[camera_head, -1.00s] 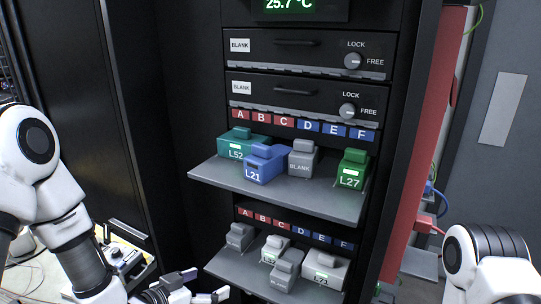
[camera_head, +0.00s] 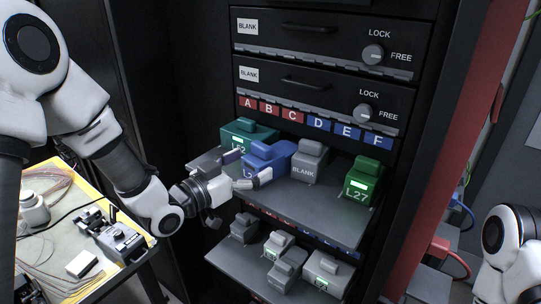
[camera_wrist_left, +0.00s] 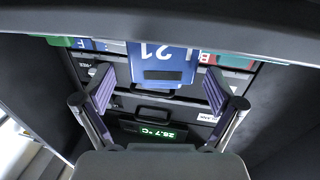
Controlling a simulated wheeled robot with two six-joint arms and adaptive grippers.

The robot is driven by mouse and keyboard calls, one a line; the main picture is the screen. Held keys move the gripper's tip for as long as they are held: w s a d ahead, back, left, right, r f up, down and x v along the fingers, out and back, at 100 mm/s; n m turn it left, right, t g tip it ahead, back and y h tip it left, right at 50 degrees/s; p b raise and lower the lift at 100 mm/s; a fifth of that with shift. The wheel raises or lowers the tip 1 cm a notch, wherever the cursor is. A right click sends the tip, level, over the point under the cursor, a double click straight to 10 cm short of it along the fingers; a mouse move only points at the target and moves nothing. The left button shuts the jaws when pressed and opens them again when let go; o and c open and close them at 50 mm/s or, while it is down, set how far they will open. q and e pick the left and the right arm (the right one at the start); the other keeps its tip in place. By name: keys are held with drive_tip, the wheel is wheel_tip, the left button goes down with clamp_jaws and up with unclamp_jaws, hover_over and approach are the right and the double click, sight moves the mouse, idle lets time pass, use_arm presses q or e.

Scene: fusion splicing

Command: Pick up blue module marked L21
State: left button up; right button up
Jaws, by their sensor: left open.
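The blue module marked L21 (camera_head: 268,153) sits on the upper pull-out shelf (camera_head: 310,202), partly covered by my left gripper in the head view. My left gripper (camera_head: 248,168) is open and empty in front of the module's near end. In the left wrist view, the blue module (camera_wrist_left: 160,62) appears upside down, with its "21" label readable, at the top middle. The open fingers of my left gripper (camera_wrist_left: 161,98) stand to either side below it. I cannot tell whether a finger touches it. My right gripper is not in view.
A teal module (camera_head: 246,134) stands close on the left, a grey BLANK module (camera_head: 308,163) close on the right, a green L27 module (camera_head: 364,181) farther right. Several grey modules sit on the lower shelf (camera_head: 236,264). A yellow-topped bench (camera_head: 95,198) is at left.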

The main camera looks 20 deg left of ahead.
sight(276, 151)
use_arm(q)
drive_tip(key=p+x, duration=0.1)
drive_tip(key=x, duration=0.4)
drive_tip(key=shift+w+f, duration=0.15)
drive_tip(key=shift+f, duration=0.05)
drive_tip(key=shift+s+a+r, duration=0.1)
drive_tip(key=shift+s+a, duration=0.1)
drive_tip(key=shift+s, duration=0.05)
drive_tip(key=shift+s+a, duration=0.1)
drive_tip(key=shift+s, duration=0.05)
drive_tip(key=c, duration=1.4)
